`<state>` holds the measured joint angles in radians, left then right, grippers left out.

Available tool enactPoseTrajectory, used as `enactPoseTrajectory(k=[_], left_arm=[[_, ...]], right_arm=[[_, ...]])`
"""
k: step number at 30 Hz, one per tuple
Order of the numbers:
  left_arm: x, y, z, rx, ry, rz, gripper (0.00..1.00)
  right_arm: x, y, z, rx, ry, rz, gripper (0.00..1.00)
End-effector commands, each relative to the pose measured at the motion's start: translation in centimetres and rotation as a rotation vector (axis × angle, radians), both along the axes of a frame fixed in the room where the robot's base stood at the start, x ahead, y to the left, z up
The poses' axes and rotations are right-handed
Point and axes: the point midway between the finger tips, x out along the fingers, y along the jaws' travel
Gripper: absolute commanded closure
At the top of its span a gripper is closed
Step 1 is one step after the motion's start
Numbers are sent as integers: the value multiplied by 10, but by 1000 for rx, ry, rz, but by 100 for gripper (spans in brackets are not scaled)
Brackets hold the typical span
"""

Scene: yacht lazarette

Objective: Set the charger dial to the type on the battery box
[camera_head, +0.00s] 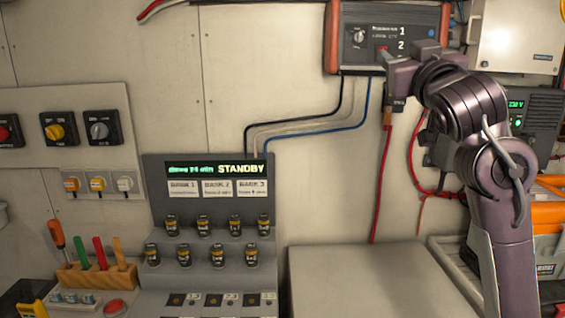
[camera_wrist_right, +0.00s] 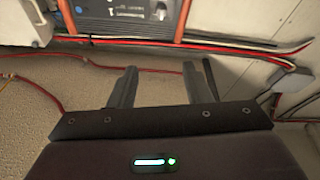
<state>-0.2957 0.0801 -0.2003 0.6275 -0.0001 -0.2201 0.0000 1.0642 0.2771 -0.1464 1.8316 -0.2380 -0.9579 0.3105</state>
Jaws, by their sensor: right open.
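A dark grey charger panel (camera_head: 420,22) with red-orange sides is on the wall at the top. It carries a small dial (camera_head: 359,36) on its left, with the numerals 1 and 2 to the right. The dial's pointer setting is too small to read. My right gripper (camera_head: 388,68) is in front of the panel's lower edge, right of and below the dial. In the right wrist view the fingers (camera_wrist_right: 166,86) are apart with nothing between them. My left gripper is not in view.
A grey console (camera_head: 208,205) reads STANDBY and holds several small jars. A tool rack (camera_head: 95,278) is at its left, and rotary switches (camera_head: 58,128) are on the left wall. Black, white and blue cables run below the panel. A pale bench top (camera_head: 365,275) is bare.

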Motion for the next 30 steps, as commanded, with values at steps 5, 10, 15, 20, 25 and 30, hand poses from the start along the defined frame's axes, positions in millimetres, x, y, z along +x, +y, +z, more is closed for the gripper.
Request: enactPoseTrajectory(k=[5,10,15,20,25,30], left_arm=[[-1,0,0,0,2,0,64],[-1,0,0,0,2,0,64],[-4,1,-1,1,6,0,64],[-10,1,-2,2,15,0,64],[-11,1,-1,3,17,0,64],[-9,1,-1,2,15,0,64]], right_arm=[[8,2,-34,0,61,-5,56],[14,4,-77,-1,140,-11,56],[17,6,-139,-2,253,-21,56],[11,10,-227,-4,418,-30,56],[-26,13,-350,-7,672,-42,56],[-93,14,-460,-8,946,-50,56]])
